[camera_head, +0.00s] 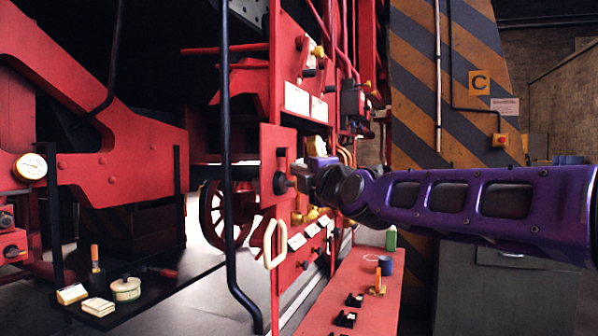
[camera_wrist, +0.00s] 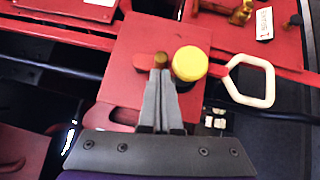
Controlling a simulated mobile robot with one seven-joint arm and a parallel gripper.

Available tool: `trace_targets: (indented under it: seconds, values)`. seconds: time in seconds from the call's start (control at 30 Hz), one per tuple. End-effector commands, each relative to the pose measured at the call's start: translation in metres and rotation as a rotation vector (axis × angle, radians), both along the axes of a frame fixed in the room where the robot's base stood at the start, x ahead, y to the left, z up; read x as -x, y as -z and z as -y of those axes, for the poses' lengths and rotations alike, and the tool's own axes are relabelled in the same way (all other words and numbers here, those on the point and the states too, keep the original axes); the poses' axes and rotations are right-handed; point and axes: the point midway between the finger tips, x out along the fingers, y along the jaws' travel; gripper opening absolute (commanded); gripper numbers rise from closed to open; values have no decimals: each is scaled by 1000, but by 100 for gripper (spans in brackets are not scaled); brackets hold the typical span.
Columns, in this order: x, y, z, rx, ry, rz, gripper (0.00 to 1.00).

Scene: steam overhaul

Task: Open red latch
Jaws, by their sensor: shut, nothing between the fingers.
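My gripper (camera_wrist: 160,75) is shut and empty. In the wrist view its fingertips are over a square red plate (camera_wrist: 135,45), close to a small brass pin (camera_wrist: 160,59) and just left of a round yellow knob (camera_wrist: 190,63). I cannot tell whether they touch. A red bar (camera_wrist: 222,70) runs right from beside the knob to a cream loop handle (camera_wrist: 250,80). Which of these red parts is the latch is not clear. In the head view the red plate (camera_head: 277,140) stands upright left of my wrist, with the cream loop handle (camera_head: 270,245) below; my fingers are hard to see.
A black vertical rail (camera_head: 228,150) stands left of the plate. A red bench (camera_head: 355,290) with small parts is below my arm. A black shelf (camera_head: 150,290) holds a gauge-like tin and blocks at lower left. A striped column (camera_head: 415,100) stands behind my arm.

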Motion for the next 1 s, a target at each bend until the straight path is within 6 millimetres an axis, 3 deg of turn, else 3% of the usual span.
trace_targets:
  seconds: [0.57,1.0]
  values:
    - [-5,6,2,87,1,237,0]
    - [-4,5,2,91,0,248,0]
